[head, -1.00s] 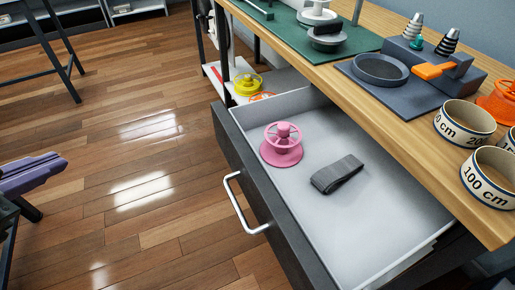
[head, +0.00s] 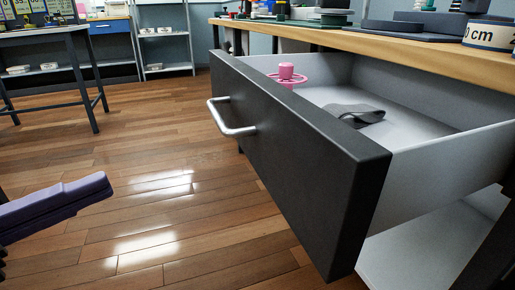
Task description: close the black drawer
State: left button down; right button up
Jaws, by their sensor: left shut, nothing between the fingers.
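The black drawer (head: 300,150) is pulled out from under the wooden workbench (head: 400,48), with its black front facing left. A silver bar handle (head: 230,120) is fixed on that front. Inside the drawer are a pink spool (head: 287,76) and a folded dark grey strap (head: 355,113). My left gripper (head: 108,186), purple, shows at the left edge, shut and empty. It is left of the drawer front, well apart from the handle. My right gripper is not in view.
Wooden floor (head: 150,165) lies clear between my left gripper and the drawer. A dark table (head: 60,35) and shelves (head: 162,33) stand at the back left.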

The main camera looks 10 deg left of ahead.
aim_at(223, 133)
pick_arm(q)
jog(key=b+x, duration=0.1)
jog(key=x, duration=1.1)
jog(key=shift+w+r+b, duration=0.15)
jog(key=shift+w+b, duration=0.05)
jog(key=shift+b, duration=0.1)
jog(key=shift+w+d, duration=0.35)
jog(key=shift+w, duration=0.05)
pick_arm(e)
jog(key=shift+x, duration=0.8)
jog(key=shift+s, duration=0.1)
